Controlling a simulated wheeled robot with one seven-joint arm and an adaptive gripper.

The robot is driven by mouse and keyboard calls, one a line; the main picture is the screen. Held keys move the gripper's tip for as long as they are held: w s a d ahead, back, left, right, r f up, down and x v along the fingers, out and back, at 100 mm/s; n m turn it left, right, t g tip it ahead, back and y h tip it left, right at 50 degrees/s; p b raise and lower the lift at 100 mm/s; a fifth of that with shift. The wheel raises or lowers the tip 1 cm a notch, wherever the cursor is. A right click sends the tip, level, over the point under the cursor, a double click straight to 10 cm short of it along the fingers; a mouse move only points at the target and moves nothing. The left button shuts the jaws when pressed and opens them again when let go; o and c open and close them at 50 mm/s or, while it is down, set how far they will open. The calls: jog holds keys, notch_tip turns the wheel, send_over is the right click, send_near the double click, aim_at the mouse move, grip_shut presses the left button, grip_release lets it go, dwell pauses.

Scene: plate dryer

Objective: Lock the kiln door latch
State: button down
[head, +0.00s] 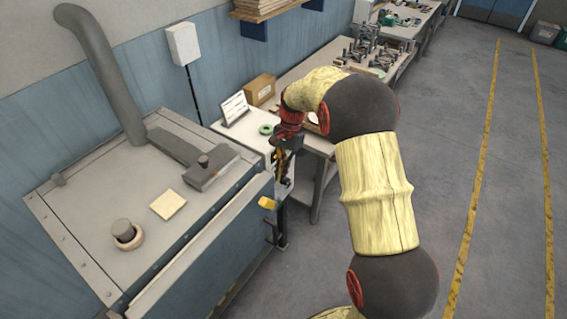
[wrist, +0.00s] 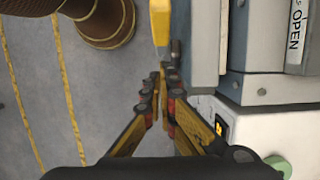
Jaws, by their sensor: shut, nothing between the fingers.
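The kiln (head: 150,205) is a large grey-and-blue box at the left of the head view. A yellow latch handle (head: 267,203) sticks out at its right front corner. In the wrist view a yellow bar (wrist: 160,22), which seems to be this handle, hangs at the top beside the grey kiln edge (wrist: 205,45). My gripper (head: 279,172) is just beyond the handle in the head view. In the wrist view its fingertips (wrist: 164,76) are together, empty, and close below the yellow bar; contact cannot be told. A label reading OPEN (wrist: 296,25) is at upper right.
A white cabinet (wrist: 270,125) stands close beside my fingers. A workbench (head: 322,142) with a cardboard box (head: 260,90) and metal fixtures lies behind. A grey duct (head: 112,85) rises from the kiln. Open floor (head: 480,200) lies to the right.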

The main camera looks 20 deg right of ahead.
aim_at(267, 203)
jog(key=shift+s+a+f+p, duration=0.1)
jog(key=shift+s+a+f, duration=0.4)
jog(key=shift+f, duration=0.4)
jog(key=shift+s+a+f+p, duration=0.15)
jog(key=shift+s+a+f, duration=0.15)
jog(key=shift+a+f, duration=0.45)
jog(key=shift+s+a+f+p, duration=0.1)
jog(key=shift+s+a+f, duration=0.35)
jog(key=shift+f, duration=0.55)
jog(key=shift+a, duration=0.15)
jog(key=shift+s+a, duration=0.15)
